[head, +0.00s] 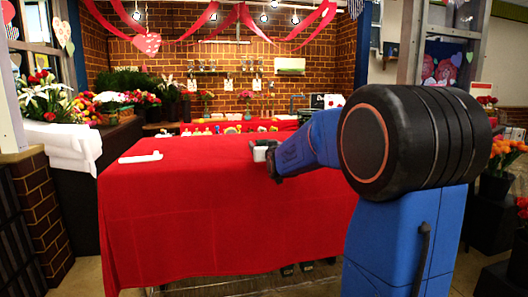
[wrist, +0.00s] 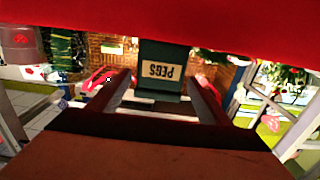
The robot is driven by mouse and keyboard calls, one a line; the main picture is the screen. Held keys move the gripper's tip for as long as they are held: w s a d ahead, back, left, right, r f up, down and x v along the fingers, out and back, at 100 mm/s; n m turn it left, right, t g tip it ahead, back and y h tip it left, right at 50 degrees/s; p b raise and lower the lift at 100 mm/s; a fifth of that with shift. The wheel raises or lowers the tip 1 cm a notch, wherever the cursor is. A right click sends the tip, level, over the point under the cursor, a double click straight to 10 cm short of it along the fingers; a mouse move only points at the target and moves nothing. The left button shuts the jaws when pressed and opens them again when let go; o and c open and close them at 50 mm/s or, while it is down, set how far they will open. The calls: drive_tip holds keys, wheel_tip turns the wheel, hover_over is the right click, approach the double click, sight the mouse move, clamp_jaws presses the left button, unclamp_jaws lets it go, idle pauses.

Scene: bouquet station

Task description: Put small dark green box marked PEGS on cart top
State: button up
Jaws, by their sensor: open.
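The small dark green box marked PEGS (wrist: 165,52) shows upside down in the wrist view, at the top middle, with its pale label facing me. My gripper (wrist: 160,84) is open, with one finger to each side of the box's lower part in that picture. I cannot tell whether either finger touches it. In the head view my gripper (head: 272,160) is low over the red-covered table (head: 220,215), near its right back part. A small pale block (head: 260,152) shows at its tip; I cannot tell if this is the box. I cannot make out a cart top.
A white flat object (head: 140,157) lies at the table's left back. Several small coloured items (head: 235,128) stand in a row behind the table. Flowers (head: 45,100) and a white cloth (head: 62,142) are at the left. The table's middle and front are clear.

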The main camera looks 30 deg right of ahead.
drive_tip(key=shift+x, duration=2.65)
drive_tip(key=shift+d+f, duration=0.1)
drive_tip(key=c, duration=1.3)
